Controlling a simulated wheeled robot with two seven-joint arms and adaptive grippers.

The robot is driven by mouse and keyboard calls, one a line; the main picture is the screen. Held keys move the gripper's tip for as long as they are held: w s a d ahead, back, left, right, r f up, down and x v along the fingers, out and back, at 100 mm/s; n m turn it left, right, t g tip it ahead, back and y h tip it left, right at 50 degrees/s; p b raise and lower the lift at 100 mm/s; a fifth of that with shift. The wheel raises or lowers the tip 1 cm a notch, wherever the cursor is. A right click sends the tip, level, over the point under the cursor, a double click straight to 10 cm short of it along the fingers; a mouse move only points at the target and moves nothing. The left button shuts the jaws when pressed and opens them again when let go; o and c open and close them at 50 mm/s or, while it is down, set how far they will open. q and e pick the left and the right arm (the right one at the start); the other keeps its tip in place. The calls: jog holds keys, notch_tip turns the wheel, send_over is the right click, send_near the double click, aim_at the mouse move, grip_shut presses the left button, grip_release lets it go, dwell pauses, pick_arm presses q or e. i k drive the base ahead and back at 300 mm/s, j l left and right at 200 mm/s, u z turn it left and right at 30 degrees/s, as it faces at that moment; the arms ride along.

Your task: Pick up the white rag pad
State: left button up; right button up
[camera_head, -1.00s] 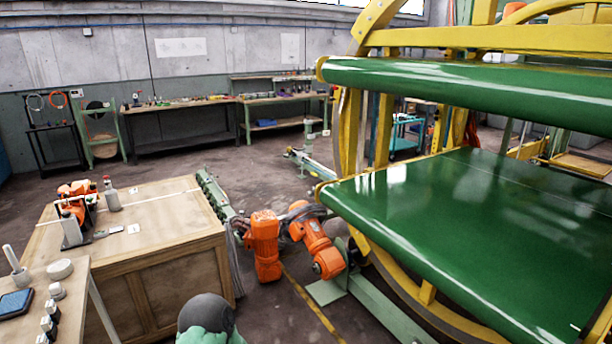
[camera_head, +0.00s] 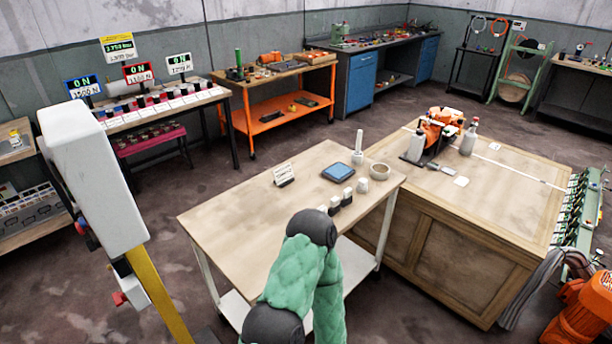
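A blue pad (camera_head: 338,172) in a dark frame lies on the light wooden cart (camera_head: 235,215). One of my arms, in a green quilted sleeve with dark joints, rises from the bottom middle over the cart's front part. Neither of my grippers is in view.
A white upright post-like unit (camera_head: 92,180) on a yellow stand is close at left. A white bottle (camera_head: 468,138) and an orange device (camera_head: 440,130) stand on the crate bench. Open floor lies behind the cart. Orange machinery (camera_head: 585,310) is at lower right.

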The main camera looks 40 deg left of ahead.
aim_at(362, 186)
jog(key=i+l+u, duration=0.1)
jog(key=i+u, duration=0.15)
jog(key=u, duration=0.2)
jog(key=i+l+u, duration=0.15)
jog(key=u, duration=0.3)
jog(key=i+l+u, duration=0.2)
jog(key=u, duration=0.25)
jog(key=i+l+u, duration=0.1)
jog(key=l+u, duration=0.35)
jog(key=i+l+u, duration=0.1)
jog(key=l+u, duration=0.15)
jog(key=u, duration=0.2)
